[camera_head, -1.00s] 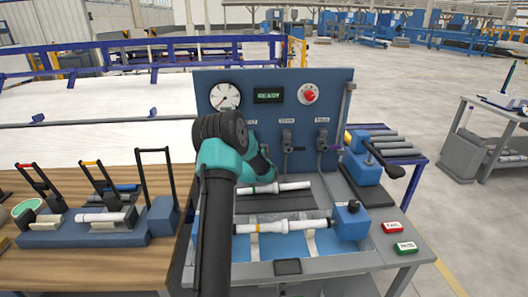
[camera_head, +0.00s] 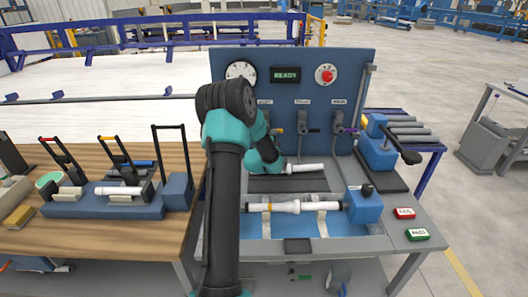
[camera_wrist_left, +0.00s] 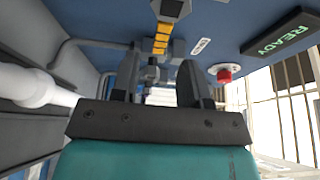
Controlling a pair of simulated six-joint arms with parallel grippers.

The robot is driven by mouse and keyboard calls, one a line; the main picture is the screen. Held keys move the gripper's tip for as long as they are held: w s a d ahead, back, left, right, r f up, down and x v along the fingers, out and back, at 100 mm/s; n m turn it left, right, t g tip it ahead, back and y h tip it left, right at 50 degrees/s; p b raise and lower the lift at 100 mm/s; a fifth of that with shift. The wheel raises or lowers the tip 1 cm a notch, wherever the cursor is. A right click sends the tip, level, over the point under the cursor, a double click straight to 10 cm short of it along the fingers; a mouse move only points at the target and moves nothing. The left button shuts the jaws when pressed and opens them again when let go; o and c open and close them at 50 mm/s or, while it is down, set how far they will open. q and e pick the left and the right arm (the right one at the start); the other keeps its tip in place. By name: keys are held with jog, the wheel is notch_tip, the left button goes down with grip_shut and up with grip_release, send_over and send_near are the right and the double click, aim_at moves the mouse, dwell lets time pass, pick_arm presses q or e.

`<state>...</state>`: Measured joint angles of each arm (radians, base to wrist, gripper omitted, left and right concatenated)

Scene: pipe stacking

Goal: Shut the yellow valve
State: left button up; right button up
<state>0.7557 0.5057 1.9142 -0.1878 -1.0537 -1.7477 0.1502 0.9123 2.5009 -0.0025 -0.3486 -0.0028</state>
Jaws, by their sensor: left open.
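The back panel (camera_head: 290,62) carries a row of small valves under printed labels. A yellow handle (camera_head: 277,130) shows beside the leftmost valve, partly behind my arm. In the left wrist view a yellow valve handle (camera_wrist_left: 161,38) lies ahead of the fingers, roughly in line with the gap between them. My left gripper (camera_wrist_left: 159,62) is open, with nothing between its fingers. In the head view my left gripper (camera_head: 283,168) is low in front of the panel, below the valves and close to a white pipe; its fingers are largely hidden. My right gripper is not in view.
A middle valve (camera_head: 302,122) and a purple-handled valve (camera_head: 338,125) stand to the right. A white pipe (camera_head: 304,168) lies near the gripper, and another pipe (camera_head: 290,206) lies in front. A blue clamp (camera_head: 364,204) stands at its right end.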

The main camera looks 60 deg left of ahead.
pick_arm(q)
jog(key=v, duration=1.1)
jog(key=shift+w+d, duration=0.1)
jog(key=shift+w, duration=0.05)
